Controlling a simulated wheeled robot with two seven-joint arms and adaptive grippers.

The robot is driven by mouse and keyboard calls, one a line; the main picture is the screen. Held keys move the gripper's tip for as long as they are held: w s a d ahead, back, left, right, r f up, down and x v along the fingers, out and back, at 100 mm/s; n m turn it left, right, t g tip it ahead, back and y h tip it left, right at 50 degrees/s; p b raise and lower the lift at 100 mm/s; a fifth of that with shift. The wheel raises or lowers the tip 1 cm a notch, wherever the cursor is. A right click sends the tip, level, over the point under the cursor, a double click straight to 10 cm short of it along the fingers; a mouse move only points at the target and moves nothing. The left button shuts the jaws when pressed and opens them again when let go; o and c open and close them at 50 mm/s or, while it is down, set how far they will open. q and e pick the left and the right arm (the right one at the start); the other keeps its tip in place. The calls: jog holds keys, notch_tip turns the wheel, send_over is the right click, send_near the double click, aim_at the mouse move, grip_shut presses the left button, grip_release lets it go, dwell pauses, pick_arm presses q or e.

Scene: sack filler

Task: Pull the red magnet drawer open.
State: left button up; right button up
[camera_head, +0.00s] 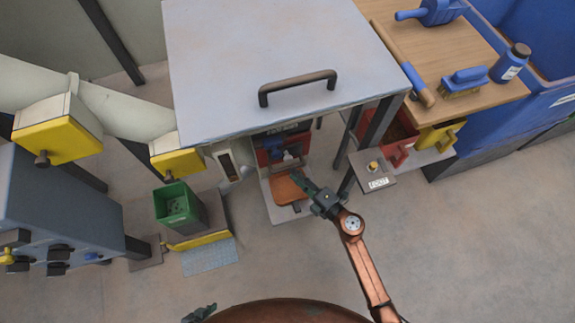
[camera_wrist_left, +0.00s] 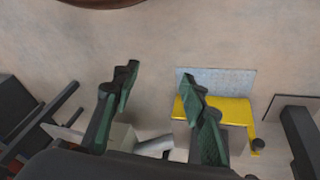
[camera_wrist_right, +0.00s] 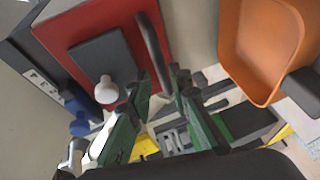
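The red drawer front (camera_wrist_right: 88,42) shows in the right wrist view, with a grey bar handle (camera_wrist_right: 152,48), a dark plate and a pale round knob. In the head view, the red front (camera_head: 268,154) is partly shaded under the grey cabinet top. My right gripper (camera_wrist_right: 161,76) is open, with its fingertips near the lower end of the bar handle; I cannot tell whether they touch it. It also shows in the head view (camera_head: 302,182), in front of the red front. My left gripper (camera_wrist_left: 157,75) is open and empty over the floor; it shows at the bottom edge of the head view (camera_head: 199,313).
An orange tray (camera_wrist_right: 262,45) is close to the right gripper. The grey cabinet top (camera_head: 270,60) overhangs the red front. A separate red bin (camera_head: 402,152) and a yellow bin (camera_head: 440,137) are at right. A green bin (camera_head: 176,203) stands at left. The front floor is clear.

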aim_at(288, 168)
jog(key=b+x, duration=0.1)
jog(key=x, duration=0.4)
jog(key=shift+f, duration=0.15)
pick_arm(q)
jog(key=shift+t+h, duration=0.3)
jog(key=shift+t, duration=0.6)
jog(key=w+d+f, duration=0.2)
jog(key=f, duration=0.1)
jog(key=shift+w, duration=0.35)
pick_arm(e)
jog(key=shift+c, duration=0.6)
grip_shut()
